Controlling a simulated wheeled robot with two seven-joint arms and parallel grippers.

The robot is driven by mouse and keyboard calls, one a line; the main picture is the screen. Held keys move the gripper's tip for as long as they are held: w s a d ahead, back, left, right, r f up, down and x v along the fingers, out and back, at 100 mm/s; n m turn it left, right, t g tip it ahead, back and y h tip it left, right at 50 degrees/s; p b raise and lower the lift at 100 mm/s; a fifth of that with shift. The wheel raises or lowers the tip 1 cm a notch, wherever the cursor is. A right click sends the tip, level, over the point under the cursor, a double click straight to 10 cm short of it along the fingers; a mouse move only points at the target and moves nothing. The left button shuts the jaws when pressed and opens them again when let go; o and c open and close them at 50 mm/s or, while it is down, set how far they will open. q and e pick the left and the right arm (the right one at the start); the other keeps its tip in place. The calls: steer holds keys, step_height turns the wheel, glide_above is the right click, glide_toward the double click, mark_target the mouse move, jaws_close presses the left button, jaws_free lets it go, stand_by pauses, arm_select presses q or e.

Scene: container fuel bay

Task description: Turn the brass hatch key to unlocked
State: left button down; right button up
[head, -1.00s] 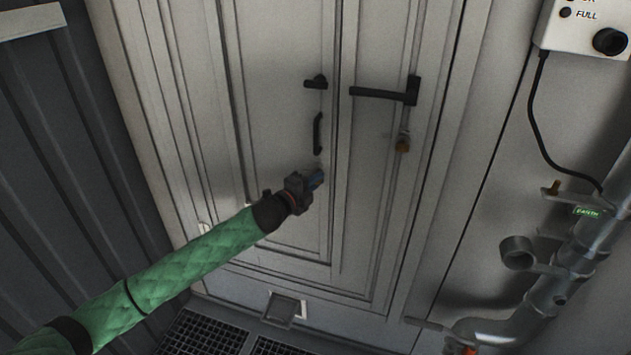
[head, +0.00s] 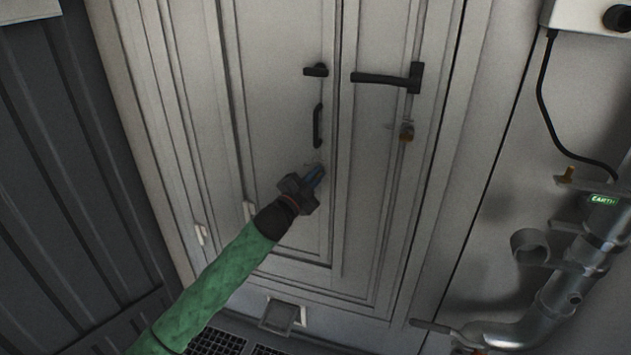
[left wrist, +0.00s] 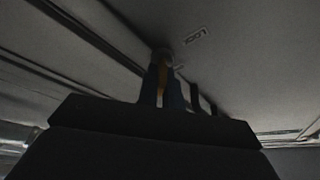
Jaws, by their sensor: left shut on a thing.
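My left gripper (head: 316,175) is at the pale hatch door (head: 285,130), below the black vertical pull handle. Its blue fingers also show in the left wrist view (left wrist: 165,85), shut at the door face. A small brass-coloured piece, the hatch key (left wrist: 178,68), shows between the fingers there. The key is mostly hidden by the fingers, and its turn angle cannot be read. A small dark-lettered label (left wrist: 195,36) is on the door beside it, too small to read fully. My right gripper is not in view.
A black pull handle (head: 317,125) is just above my gripper. Grey pipework (head: 570,275) stands at the right. A corrugated wall (head: 60,200) is at the left.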

arm_select(q)
steer(key=shift+n+t+b, duration=0.4)
steer(key=shift+n, duration=0.6)
steer(key=shift+n+t+y+b, duration=0.35)
steer(key=shift+n+t+y, duration=0.15)
steer(key=shift+n, duration=0.6)
steer(key=n+t+y, duration=0.1)
steer(key=n, duration=0.2)
steer(key=shift+r+b, duration=0.1)
steer(key=shift+b, duration=0.2)
steer(key=n+t+y, duration=0.1)
steer(key=n+y, duration=0.1)
steer(key=n, duration=0.2)
steer(key=shift+r+n, duration=0.1)
steer(key=shift+n, duration=0.2)
steer(key=shift+n+t+y, duration=0.4)
steer(key=shift+n+y, duration=0.2)
steer(key=shift+n, duration=0.6)
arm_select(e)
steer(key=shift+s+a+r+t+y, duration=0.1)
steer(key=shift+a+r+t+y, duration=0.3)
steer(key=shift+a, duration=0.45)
arm_select(q)
steer(key=shift+n, duration=0.3)
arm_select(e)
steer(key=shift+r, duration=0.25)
